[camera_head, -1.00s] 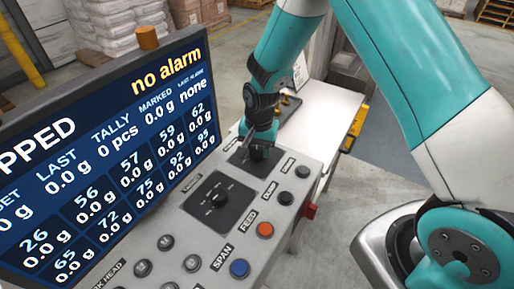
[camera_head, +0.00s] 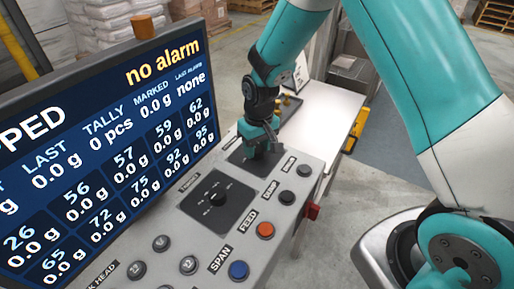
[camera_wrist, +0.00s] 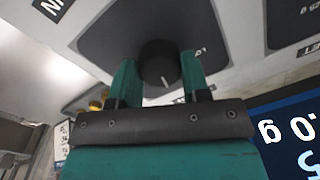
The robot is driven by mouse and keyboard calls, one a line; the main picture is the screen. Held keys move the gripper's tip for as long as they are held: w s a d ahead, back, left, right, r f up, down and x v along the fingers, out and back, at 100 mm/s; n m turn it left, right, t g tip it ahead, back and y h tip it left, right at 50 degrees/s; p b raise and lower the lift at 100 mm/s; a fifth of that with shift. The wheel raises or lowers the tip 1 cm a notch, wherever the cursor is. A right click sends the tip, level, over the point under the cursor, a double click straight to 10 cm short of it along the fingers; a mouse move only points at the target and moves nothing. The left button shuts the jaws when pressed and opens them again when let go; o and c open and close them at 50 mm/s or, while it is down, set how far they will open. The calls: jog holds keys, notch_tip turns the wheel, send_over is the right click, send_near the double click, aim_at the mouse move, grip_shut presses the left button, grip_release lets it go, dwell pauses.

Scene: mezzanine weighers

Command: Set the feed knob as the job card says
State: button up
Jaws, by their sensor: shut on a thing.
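A black round knob (camera_wrist: 158,62) with a white pointer line sits on a dark square plate in the wrist view. My gripper (camera_wrist: 159,80) has one teal finger on each side of it and is shut on it. The pointer line points toward my gripper's palm; most scale marks are hidden or cut off. In the head view my gripper (camera_head: 262,147) is at the far end of the grey control panel (camera_head: 293,223), covering the knob. The knob's label is not readable. A white card (camera_head: 301,72) stands beyond the panel, its print too small to read.
A second black dial (camera_head: 214,198) is nearer on the panel. An orange button (camera_head: 265,230), a blue button (camera_head: 238,270) and several dark buttons lie around it. A large screen (camera_head: 100,150) reading "no alarm" stands along the left. A red part (camera_head: 313,211) sticks out at the panel's right side.

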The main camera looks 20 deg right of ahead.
aim_at(259, 147)
jog(key=shift+n, duration=1.1)
jog(key=o, duration=0.9)
jog(key=shift+r+b, duration=0.15)
jog(key=shift+b, duration=0.15)
jog(key=r+b, duration=0.1)
jog(key=r, duration=0.4)
jog(key=r+b, duration=0.1)
jog(key=r, duration=0.5)
jog(key=r+b, duration=0.1)
jog(key=r, duration=0.5)
jog(key=shift+w+d+r, duration=0.1)
jog(key=shift+w+d, duration=0.05)
jog(key=shift+d, duration=0.25)
